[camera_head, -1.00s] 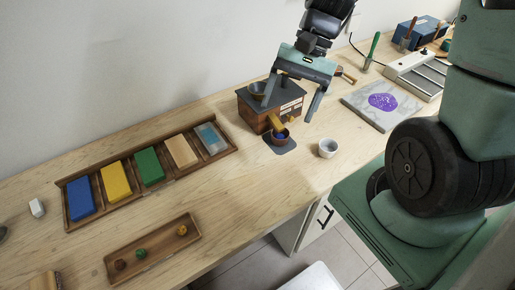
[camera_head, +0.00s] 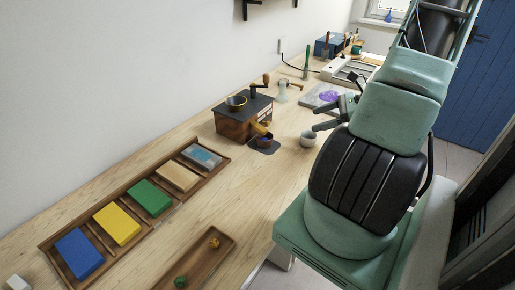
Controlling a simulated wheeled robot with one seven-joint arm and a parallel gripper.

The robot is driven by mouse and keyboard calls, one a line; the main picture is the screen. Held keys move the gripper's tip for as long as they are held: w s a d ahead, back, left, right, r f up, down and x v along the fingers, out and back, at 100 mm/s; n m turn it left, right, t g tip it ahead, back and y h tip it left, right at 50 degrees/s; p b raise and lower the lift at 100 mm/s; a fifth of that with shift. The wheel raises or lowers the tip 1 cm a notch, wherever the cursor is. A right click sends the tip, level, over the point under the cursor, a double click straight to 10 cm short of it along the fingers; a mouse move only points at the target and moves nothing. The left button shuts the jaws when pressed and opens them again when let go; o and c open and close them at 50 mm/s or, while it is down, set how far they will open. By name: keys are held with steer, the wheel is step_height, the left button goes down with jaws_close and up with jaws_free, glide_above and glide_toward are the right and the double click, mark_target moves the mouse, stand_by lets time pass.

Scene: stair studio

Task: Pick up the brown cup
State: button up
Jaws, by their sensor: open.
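The small brown cup (camera_head: 264,141) stands on a dark pad (camera_head: 262,150) in front of the brown wooden box, below its yellow spout. Something blue shows inside the cup. My gripper (camera_head: 319,116) is open, to the right of the cup and apart from it, above and near a white cup (camera_head: 308,138). Part of my gripper is hidden behind my own arm, and nothing shows between its fingers.
The wooden box (camera_head: 234,127) with a brass bowl on top stands behind the brown cup. A rack (camera_head: 167,200) of coloured blocks and a small tray (camera_head: 222,246) lie to the left. Tools and a marble slab (camera_head: 312,99) are further back. Bench between rack and brown cup is clear.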

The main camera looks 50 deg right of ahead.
steer(key=p, duration=0.2)
glide_toward(271, 144)
steer(key=w, duration=0.1)
steer(key=w+r, duration=0.1)
steer(key=w, duration=0.2)
steer(key=shift+a+r, duration=0.3)
steer(key=shift+a, duration=0.05)
steer(key=shift+p+x, duration=0.95)
steer(key=shift+x, duration=2.1)
steer(key=shift+s+f, duration=0.15)
steer(key=shift+f, duration=0.05)
steer(key=c, duration=1.1)
